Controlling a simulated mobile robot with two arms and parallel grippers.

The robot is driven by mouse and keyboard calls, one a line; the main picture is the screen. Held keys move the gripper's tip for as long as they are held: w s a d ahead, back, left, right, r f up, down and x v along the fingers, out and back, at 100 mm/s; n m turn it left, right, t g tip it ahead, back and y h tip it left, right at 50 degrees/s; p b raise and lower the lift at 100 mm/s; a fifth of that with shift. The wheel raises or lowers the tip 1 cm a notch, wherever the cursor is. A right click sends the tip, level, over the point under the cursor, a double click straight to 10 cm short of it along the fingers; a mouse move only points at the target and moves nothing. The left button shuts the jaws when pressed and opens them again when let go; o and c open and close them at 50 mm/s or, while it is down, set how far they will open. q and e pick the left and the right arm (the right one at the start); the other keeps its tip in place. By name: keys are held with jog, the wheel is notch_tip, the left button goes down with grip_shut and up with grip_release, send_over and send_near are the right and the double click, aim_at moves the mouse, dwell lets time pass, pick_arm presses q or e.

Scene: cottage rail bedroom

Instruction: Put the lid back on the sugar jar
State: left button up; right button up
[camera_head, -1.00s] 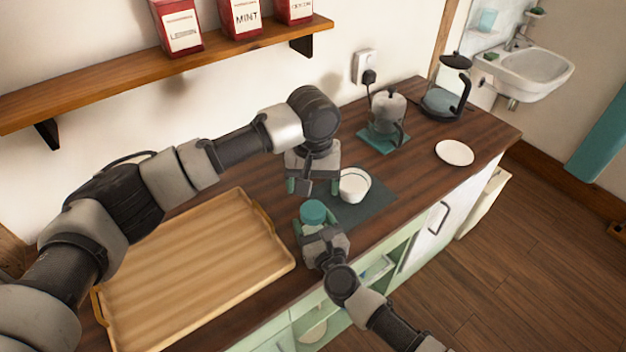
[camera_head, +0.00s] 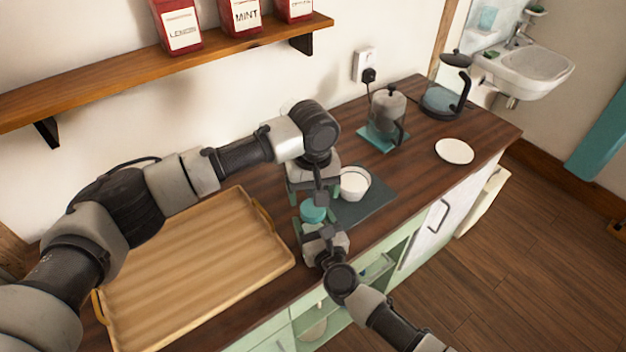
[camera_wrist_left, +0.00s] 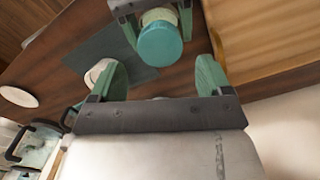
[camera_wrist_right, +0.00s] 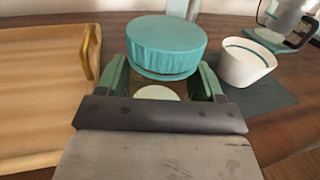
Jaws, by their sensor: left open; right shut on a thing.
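A teal round lid (camera_head: 312,211) sits on top of the sugar jar, whose tan-cream body (camera_wrist_left: 158,17) shows under it in the left wrist view. In the right wrist view the lid (camera_wrist_right: 166,45) looks level, with a dark band under its rim; I cannot tell if it is fully seated. My right gripper (camera_head: 316,229) is shut on the jar body, at the near side. A pale round patch (camera_wrist_right: 157,92) shows between its fingers. My left gripper (camera_head: 311,196) is open and empty, just behind and above the lid, fingers spread.
A white cup (camera_head: 354,184) stands on a dark mat (camera_head: 375,201), close to the right of both grippers. A wooden tray (camera_head: 190,270) lies to the left. A French press (camera_head: 387,112), glass pot (camera_head: 445,98) and white plate (camera_head: 454,151) stand farther right.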

aim_at(313, 208)
pick_arm(q)
jog(key=shift+f, duration=2.4)
